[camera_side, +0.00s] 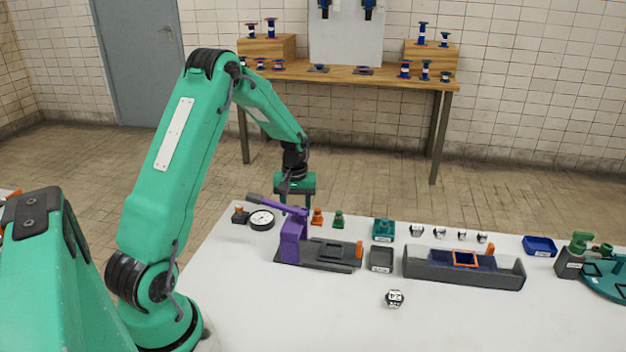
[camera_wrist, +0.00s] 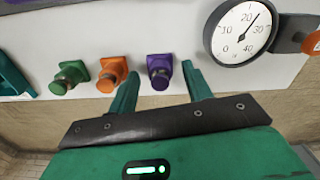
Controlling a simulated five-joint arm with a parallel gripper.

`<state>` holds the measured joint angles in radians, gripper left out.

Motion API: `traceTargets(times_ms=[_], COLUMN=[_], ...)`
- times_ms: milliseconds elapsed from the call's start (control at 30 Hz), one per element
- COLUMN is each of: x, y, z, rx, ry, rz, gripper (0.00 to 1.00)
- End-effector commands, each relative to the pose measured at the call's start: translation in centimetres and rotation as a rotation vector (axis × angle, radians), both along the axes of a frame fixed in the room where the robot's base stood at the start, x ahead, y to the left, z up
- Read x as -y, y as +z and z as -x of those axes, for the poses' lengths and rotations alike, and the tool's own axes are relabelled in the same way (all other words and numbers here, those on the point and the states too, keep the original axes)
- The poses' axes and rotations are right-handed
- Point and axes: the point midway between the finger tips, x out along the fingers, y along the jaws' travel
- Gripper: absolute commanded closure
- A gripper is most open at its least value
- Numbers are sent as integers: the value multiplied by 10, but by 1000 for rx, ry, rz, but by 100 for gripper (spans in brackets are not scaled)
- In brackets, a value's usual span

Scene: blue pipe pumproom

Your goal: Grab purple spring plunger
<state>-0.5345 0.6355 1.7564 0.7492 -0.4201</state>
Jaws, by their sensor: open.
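The purple spring plunger (camera_wrist: 160,71) stands at the near table edge in the wrist view, with a square head and a round dark end. My gripper (camera_wrist: 160,76) is open, with one green finger to each side of the plunger and a gap visible on both sides. The fingertips reach about level with the plunger's head; the height between them is hard to tell. In the side view my gripper (camera_side: 295,203) points down behind the purple lever press (camera_side: 293,238). There the purple plunger cannot be told apart from the press.
An orange plunger (camera_wrist: 111,74) and a green plunger (camera_wrist: 69,77) stand left of the purple one in the wrist view. A round gauge (camera_wrist: 241,33) lies to its right. In the side view, a grey trough (camera_side: 463,270) stands farther right. The white table's front is mostly clear.

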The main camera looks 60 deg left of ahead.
Motion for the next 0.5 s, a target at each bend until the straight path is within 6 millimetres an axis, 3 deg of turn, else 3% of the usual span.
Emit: traceTargets(times_ms=[333, 500], x=[0, 0], y=[0, 0], z=[0, 0], rx=[0, 0], ry=[0, 0], rz=[0, 0], gripper=[50, 84])
